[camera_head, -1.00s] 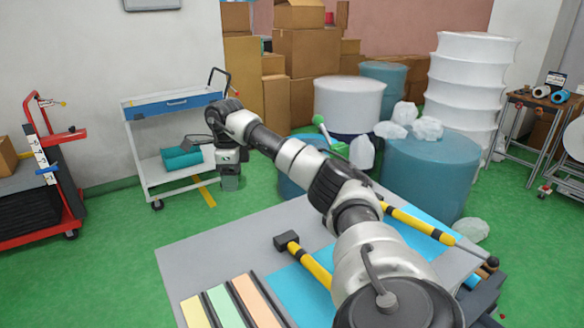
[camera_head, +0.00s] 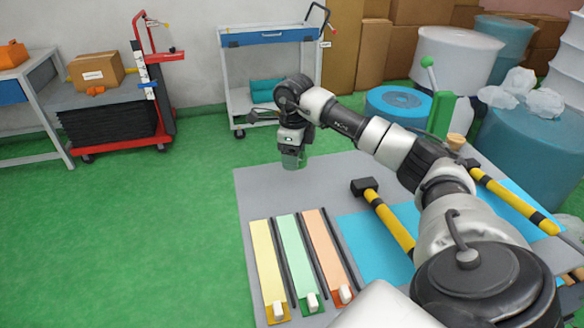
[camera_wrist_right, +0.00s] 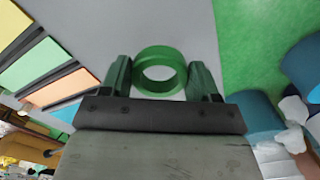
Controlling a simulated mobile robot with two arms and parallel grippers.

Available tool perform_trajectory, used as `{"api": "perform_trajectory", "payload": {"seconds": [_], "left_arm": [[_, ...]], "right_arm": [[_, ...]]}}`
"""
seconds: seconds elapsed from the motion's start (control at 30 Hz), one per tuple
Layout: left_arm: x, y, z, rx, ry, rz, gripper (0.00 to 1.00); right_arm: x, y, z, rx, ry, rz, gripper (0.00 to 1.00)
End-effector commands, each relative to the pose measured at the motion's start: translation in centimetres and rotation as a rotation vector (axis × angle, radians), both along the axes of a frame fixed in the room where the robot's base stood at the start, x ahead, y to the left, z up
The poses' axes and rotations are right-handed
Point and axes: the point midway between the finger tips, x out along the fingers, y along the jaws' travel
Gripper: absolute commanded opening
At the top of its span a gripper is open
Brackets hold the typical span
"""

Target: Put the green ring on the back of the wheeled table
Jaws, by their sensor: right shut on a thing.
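My right gripper (camera_head: 292,162) hangs pointing down over the far left part of a grey table top (camera_head: 262,195). In the right wrist view its two green fingers are shut on the green ring (camera_wrist_right: 160,52), one on each side of it. Behind the ring, that view shows grey table surface and green floor beyond its edge. I cannot tell whether the ring touches the table. In the head view the ring cannot be made out. A white cart (camera_head: 230,72) with a blue drawer and wheels stands beyond the gripper. My left gripper is not in view.
Yellow, green and orange strips (camera_head: 267,262) lie on the table's near part. Yellow-handled hammers (camera_head: 390,222) lie on blue mats to the right. A red trolley (camera_head: 168,120) stands at the back left. Blue barrels (camera_head: 398,103) stand behind the arm. The left floor is clear.

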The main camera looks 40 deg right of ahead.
Motion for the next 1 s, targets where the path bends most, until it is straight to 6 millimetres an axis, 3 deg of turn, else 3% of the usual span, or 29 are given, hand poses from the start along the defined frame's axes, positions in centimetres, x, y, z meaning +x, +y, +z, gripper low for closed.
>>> {"api": "perform_trajectory", "payload": {"seconds": [0.23,0.47,0.83,0.87,1.0], "left_arm": [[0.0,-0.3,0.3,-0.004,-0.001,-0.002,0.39],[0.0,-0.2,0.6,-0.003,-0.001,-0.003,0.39],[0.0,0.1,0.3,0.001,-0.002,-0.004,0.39],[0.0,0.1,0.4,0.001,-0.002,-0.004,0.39],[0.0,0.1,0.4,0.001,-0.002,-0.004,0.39]], "right_arm": [[0.0,1.1,-1.3,0.000,0.000,-0.001,0.38],[0.0,1.1,-4.4,0.000,0.001,-0.002,0.38],[0.0,1.0,-5.0,-0.001,-0.001,-0.001,0.38],[0.0,1.0,-4.9,-0.001,-0.001,-0.001,0.65],[0.0,1.0,-4.9,-0.001,-0.001,-0.001,0.86]]}}
